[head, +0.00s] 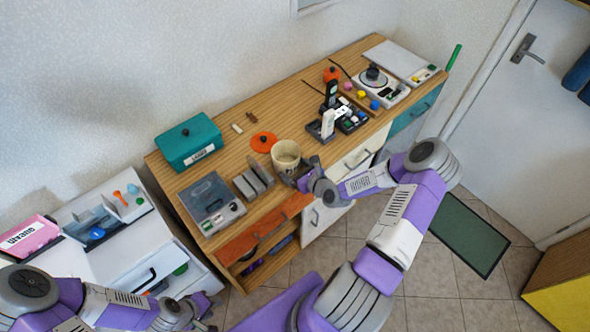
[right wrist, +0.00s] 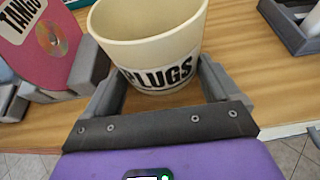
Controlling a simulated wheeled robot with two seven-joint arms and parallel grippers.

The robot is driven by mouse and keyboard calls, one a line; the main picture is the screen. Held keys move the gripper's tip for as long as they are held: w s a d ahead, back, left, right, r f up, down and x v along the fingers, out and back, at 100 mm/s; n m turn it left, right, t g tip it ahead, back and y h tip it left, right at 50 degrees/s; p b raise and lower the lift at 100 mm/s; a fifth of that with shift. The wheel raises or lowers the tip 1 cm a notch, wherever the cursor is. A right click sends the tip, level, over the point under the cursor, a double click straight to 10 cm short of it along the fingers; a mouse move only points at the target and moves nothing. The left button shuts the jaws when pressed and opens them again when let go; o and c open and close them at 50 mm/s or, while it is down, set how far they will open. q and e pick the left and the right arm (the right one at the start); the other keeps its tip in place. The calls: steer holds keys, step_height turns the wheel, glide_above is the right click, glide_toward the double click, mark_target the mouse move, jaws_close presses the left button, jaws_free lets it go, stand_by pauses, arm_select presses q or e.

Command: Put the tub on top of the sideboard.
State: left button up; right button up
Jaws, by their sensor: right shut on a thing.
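The tub (head: 286,157) is a cream, round, open-topped pot; its label reads PLUGS in the right wrist view (right wrist: 160,72). It is upright at the front part of the wooden sideboard top (head: 285,105). I cannot tell whether its base touches the wood. My right gripper (head: 301,174) is shut on the tub, with one finger on each side in the right wrist view (right wrist: 158,92). My left gripper (head: 203,308) is low at the bottom left, away from the tub, by the white cabinet; its jaws are too unclear to read.
A teal box (head: 190,142) is further back. Black trays (head: 350,117) stand to the right.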

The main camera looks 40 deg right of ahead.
steer(key=shift+f, duration=0.1)
steer(key=o, duration=0.9)
steer(key=shift+s+r, duration=0.1)
steer(key=shift+r, duration=0.2)
steer(key=a+p+v, duration=0.1)
steer(key=v, duration=1)
steer(key=shift+s+d+p, duration=0.3)
steer(key=shift+s+d, duration=0.1)
steer(key=shift+d, duration=0.05)
